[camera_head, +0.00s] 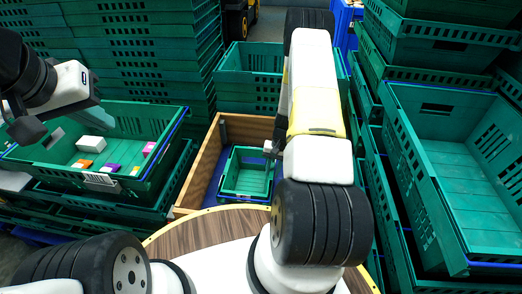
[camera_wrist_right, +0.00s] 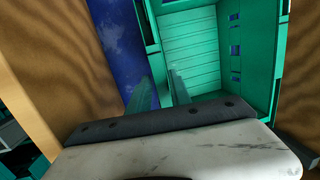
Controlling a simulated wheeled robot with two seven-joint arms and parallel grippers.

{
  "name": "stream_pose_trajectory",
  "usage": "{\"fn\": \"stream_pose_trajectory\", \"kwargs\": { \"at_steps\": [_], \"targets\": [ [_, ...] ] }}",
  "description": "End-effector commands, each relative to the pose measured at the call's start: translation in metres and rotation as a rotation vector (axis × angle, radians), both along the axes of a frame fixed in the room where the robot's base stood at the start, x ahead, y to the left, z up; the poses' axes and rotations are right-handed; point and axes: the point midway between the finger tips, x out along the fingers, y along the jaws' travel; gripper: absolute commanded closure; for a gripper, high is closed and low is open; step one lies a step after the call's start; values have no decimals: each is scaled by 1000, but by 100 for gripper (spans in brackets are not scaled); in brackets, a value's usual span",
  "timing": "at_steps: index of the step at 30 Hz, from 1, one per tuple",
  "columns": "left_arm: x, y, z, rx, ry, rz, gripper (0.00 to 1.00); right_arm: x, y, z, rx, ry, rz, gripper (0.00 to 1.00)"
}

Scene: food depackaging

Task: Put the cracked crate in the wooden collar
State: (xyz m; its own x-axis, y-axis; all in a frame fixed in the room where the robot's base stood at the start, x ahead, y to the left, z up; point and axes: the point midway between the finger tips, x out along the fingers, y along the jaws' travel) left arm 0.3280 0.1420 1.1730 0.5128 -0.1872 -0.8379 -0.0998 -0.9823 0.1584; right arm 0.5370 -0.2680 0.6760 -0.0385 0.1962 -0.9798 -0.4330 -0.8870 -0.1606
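The small green crate (camera_head: 246,172) is inside the wooden collar (camera_head: 206,160), over its blue floor, and looks roughly level. I cannot tell whether it rests on the floor, and no crack shows clearly. My right gripper (camera_head: 271,150) is at the crate's upper edge. In the right wrist view my two fingers (camera_wrist_right: 160,92) straddle one wall of the crate (camera_wrist_right: 190,45), close together on it. The collar's wooden wall (camera_wrist_right: 40,60) runs along the left there. My left gripper (camera_head: 42,134) is open and empty above the left green crate's near corner.
The left green crate (camera_head: 165,160) holds a white block (camera_head: 91,144) and several small orange, purple and pink pieces. Tall stacks of green crates stand behind and at the right (camera_head: 440,150). A round wooden table top (camera_head: 190,232) lies in front of the collar.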

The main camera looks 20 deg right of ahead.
Motion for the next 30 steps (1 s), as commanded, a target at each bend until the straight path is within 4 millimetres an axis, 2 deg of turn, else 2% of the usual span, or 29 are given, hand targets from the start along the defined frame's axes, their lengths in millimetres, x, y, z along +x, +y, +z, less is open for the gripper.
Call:
{"fn": "stream_pose_trajectory", "kwargs": {
  "at_steps": [1, 2, 11, 14, 17, 24, 30],
  "targets": [
    [0, 0, 0, 0, 0, 0, 100, 0, 0, 0, 0, 0, 0, 63],
    [0, 0, 0, 0, 0, 0, 100, 0, 0, 0, 0, 0, 0, 59],
    [0, 0, 0, 0, 0, 0, 100, 0, 0, 1, 0, 0, 0, 59],
    [0, 0, 0, 0, 0, 0, 100, 1, -1, 6, 0, -1, 0, 59],
    [0, 0, 0, 0, 0, 0, 100, 2, -4, 20, -2, -4, 0, 59],
    [0, 0, 0, 0, 0, 0, 100, 4, -14, 72, -2, -5, 0, 59],
    [0, 0, 0, 0, 0, 0, 100, 5, -20, 105, 0, -2, 1, 59]
  ]
}}
